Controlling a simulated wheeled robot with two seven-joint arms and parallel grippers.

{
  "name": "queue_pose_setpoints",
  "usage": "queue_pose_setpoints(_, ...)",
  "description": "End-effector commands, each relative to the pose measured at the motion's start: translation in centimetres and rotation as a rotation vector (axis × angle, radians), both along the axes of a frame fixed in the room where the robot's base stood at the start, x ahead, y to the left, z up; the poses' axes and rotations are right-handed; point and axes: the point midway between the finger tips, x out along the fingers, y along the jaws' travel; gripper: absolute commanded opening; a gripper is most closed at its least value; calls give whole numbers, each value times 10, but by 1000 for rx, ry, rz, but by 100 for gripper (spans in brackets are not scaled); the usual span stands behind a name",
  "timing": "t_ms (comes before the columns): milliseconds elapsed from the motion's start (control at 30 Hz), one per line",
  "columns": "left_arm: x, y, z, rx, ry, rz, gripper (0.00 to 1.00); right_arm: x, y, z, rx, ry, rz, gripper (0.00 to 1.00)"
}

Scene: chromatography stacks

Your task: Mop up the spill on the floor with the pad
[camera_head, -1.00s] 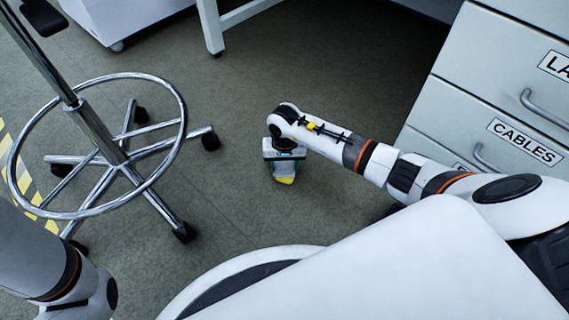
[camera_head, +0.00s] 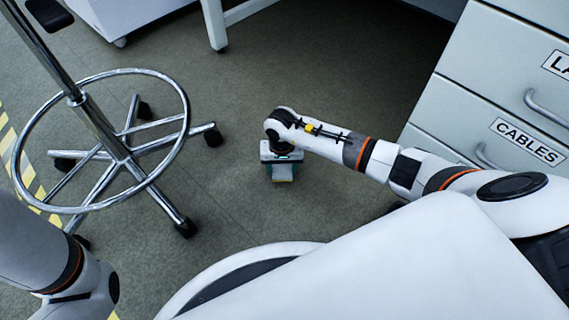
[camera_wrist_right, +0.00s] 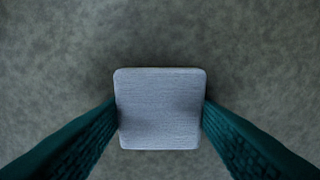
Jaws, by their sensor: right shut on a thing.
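My right gripper (camera_head: 283,170) is low over the floor, left of the drawer cabinet. I cannot tell whether the pad touches the floor. I cannot make out a distinct spill; the floor (camera_head: 235,215) is mottled grey-green. Of my left arm only a link shows at the lower left; its gripper is out of view.
A wheeled stool (camera_head: 120,150) with a chrome foot ring stands to the left. A drawer cabinet (camera_head: 455,115) stands at the right. A white table leg (camera_head: 214,25) is at the back. Yellow-striped tape (camera_head: 22,165) runs along the left edge. Floor around the pad is clear.

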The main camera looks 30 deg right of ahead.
Motion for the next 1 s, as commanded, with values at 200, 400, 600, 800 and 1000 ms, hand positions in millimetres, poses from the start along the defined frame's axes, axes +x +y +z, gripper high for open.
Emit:
queue_pose_setpoints(200,0,0,0,0,0,0,44,0,0,0,0,-1,0,32)
queue_pose_setpoints(400,0,0,-2,0,1,0,44,2,-6,0,0,-1,0,32)
queue_pose_setpoints(600,0,0,-5,0,1,0,44,6,-15,-1,-1,-2,1,32)
queue_pose_setpoints(800,0,0,-8,0,1,0,44,9,-25,-1,-2,-1,-1,32)
queue_pose_setpoints(1000,0,0,-12,0,1,0,44,12,-34,-1,-1,0,0,32)
